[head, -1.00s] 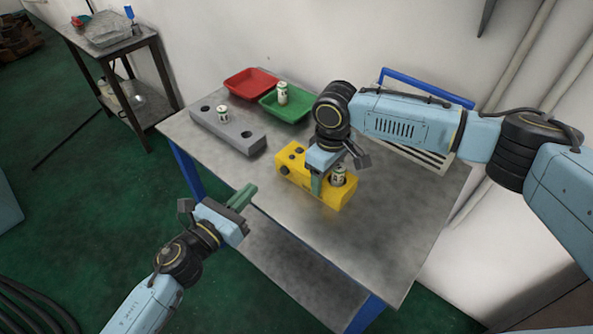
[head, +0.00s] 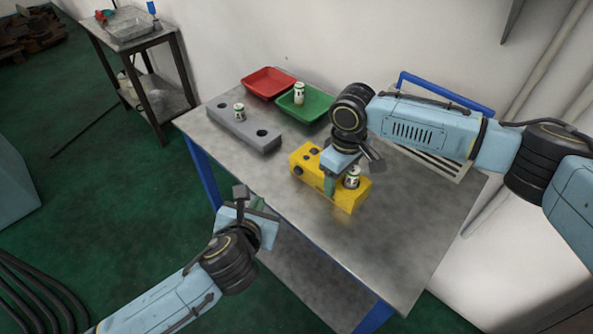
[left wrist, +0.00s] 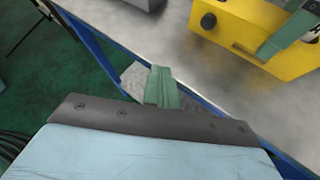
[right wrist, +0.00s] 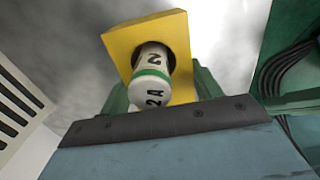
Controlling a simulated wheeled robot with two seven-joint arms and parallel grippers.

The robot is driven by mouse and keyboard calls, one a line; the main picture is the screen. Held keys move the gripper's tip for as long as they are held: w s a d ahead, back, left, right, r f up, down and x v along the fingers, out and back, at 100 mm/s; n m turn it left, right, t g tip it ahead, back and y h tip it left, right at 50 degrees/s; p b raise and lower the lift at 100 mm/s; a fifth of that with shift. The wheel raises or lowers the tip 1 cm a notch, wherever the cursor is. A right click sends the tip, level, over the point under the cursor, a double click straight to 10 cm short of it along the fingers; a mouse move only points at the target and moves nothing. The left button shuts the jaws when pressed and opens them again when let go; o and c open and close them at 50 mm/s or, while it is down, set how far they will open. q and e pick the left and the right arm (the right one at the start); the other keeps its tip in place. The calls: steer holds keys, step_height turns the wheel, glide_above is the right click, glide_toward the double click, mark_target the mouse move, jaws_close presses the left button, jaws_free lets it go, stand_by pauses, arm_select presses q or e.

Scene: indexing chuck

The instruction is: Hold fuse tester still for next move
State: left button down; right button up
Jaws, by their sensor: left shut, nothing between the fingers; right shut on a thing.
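The yellow fuse tester (head: 343,198) sits on the metal table, with dark knobs on its left part. A white and green fuse (head: 352,177) stands in its right end. That fuse (right wrist: 151,82) shows a "2A" marking in the right wrist view. My right gripper (head: 331,184) is shut on the tester, its green fingers either side of the yellow body (right wrist: 120,40). My left gripper (head: 262,207) is shut and empty off the table's front-left edge, apart from the tester. Its closed green fingers (left wrist: 160,88) show in the left wrist view, with the tester (left wrist: 250,35) beyond.
A grey block (head: 258,138) holds one fuse (head: 239,112) and has open holes. Behind it are a red tray (head: 268,83) and a green tray (head: 313,108) with a fuse (head: 299,93). A blue-handled vented item (head: 430,160) stands behind my right arm. The table's front right is clear.

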mark_target(294, 171)
stand_by(0.3)
arm_select(q)
steer(key=shift+w+d, duration=1.45)
steer(key=shift+d, duration=0.2)
steer(key=shift+w+d, duration=1.45)
steer(key=shift+d, duration=0.2)
steer(key=shift+w, duration=0.1)
steer(key=shift+w+d, duration=0.15)
steer(key=shift+d, duration=0.15)
steer(key=shift+w+d, duration=0.4)
steer(key=shift+d, duration=0.05)
stand_by(0.6)
steer(key=shift+s+a, duration=0.7)
steer(key=shift+a, duration=0.1)
steer(key=shift+s+a, duration=1.65)
steer(key=shift+a, duration=0.2)
